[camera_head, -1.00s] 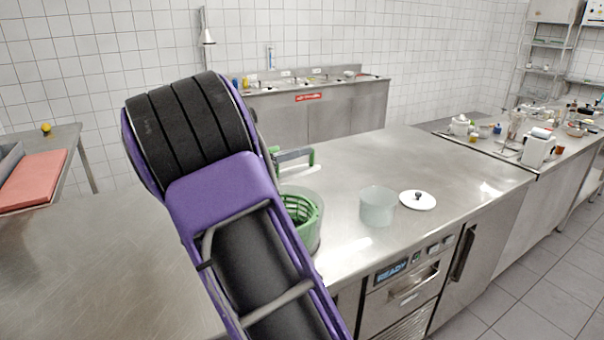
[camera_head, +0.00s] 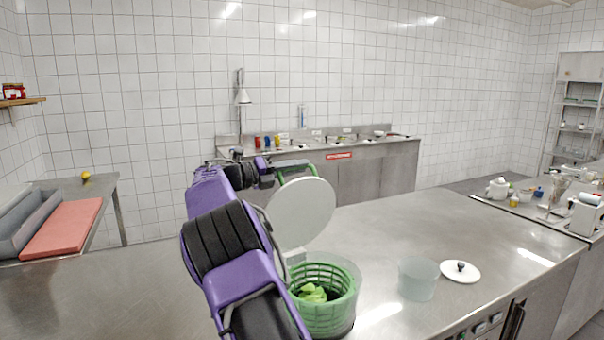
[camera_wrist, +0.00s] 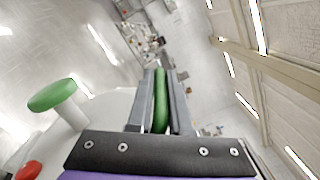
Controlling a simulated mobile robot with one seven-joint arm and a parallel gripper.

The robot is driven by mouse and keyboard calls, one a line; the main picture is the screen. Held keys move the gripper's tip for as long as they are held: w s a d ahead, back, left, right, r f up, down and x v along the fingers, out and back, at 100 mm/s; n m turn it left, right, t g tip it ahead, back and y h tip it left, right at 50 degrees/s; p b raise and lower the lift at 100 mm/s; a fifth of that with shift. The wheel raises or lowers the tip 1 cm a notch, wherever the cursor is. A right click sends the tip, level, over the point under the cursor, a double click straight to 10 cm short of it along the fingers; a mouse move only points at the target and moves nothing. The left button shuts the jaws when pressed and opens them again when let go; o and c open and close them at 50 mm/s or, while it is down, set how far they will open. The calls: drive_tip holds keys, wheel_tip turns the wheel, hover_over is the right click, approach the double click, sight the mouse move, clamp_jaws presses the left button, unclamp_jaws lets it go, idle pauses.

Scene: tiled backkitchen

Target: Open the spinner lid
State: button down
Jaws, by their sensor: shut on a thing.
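The salad spinner stands on the steel counter. Its clear bowl holds a green basket (camera_head: 326,312) with leafy greens inside. The white round spinner lid (camera_head: 301,214) is tilted up almost upright above the back left of the bowl. My gripper (camera_wrist: 161,103) is shut on the green handle (camera_wrist: 161,88) of the lid in the wrist view. In the head view, the handle (camera_head: 296,169) shows behind the lid's upper edge, and my arm hides most of my gripper. A green knob (camera_wrist: 52,95) on a white stem stands out from the lid in the wrist view.
A translucent container (camera_head: 418,279) and a white lid with a black knob (camera_head: 460,271) sit right of the spinner. The steel counter (camera_head: 400,232) behind them is clear. A red cutting board (camera_head: 62,228) lies at the far left.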

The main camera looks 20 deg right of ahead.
drive_tip(key=shift+w+f, duration=0.1)
drive_tip(key=shift+w, duration=0.7)
drive_tip(key=c, duration=0.9)
unclamp_jaws()
drive_tip(key=shift+d, duration=0.1)
drive_tip(key=shift+o, duration=0.2)
drive_tip(key=s+a, duration=0.2)
drive_tip(key=a, duration=1.5)
drive_tip(key=shift+a, duration=0.2)
